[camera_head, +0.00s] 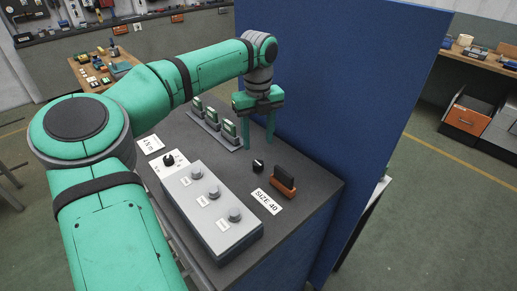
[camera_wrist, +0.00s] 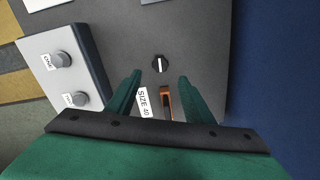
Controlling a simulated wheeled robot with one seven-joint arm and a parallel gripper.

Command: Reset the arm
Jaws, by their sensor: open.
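My green arm reaches from the left over a dark grey bench top (camera_head: 300,221). My gripper (camera_head: 259,143) hangs above the bench near the blue panel, its fingers apart and nothing between them. In the wrist view my gripper (camera_wrist: 157,80) is also open, with a small black knob (camera_wrist: 160,63) beyond the fingertips. That knob also stands on the bench in the head view (camera_head: 258,165), just below and in front of the fingers. A black piece in an orange holder (camera_head: 284,180) stands to its right; the orange part shows between the fingers in the wrist view (camera_wrist: 166,103).
A grey box with several knobs (camera_head: 215,215) stands at the front of the bench. A row of green-topped modules (camera_head: 214,125) lies behind, left of my gripper. A tall blue panel (camera_head: 340,90) closes off the right. A "SIZE 40" label (camera_head: 267,201) lies in front.

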